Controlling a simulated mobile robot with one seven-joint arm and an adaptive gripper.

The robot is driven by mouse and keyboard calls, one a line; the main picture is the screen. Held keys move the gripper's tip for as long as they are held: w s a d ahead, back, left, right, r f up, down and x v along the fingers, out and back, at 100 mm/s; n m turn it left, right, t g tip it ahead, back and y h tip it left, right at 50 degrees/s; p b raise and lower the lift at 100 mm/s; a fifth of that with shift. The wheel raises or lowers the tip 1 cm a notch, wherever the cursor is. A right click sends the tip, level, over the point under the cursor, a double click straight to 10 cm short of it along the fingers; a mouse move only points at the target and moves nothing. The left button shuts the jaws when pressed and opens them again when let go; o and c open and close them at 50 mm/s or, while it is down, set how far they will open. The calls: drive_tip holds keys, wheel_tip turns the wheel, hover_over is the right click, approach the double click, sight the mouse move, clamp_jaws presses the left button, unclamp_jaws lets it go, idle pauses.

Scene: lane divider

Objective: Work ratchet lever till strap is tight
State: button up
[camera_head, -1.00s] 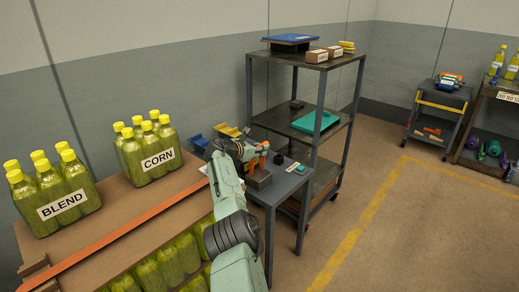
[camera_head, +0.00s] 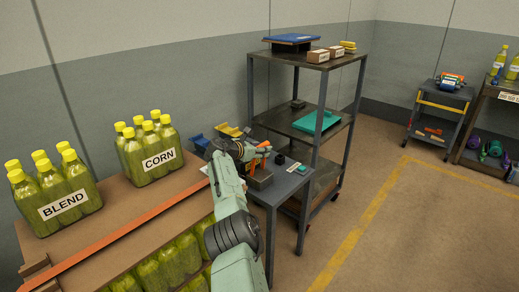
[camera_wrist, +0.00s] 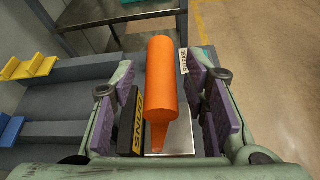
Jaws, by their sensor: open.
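The ratchet lever has an orange cylindrical handle (camera_wrist: 162,75) that rises between my finger pads in the wrist view. A black plate with a "SNUG" label (camera_wrist: 136,120) stands just left of the handle. The orange strap (camera_head: 125,211) runs along the brown bench top at the left. Its tension cannot be told.
Packs of yellow-green bottles labelled BLEND (camera_head: 58,200) and CORN (camera_head: 150,155) stand behind the strap. The grey table (camera_head: 290,187) holds small dark items. A tall shelf rack (camera_head: 325,125) stands close beyond it. Open floor lies to the right.

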drive_tip(key=v, duration=1.2)
drive_tip(key=shift+r, duration=0.1)
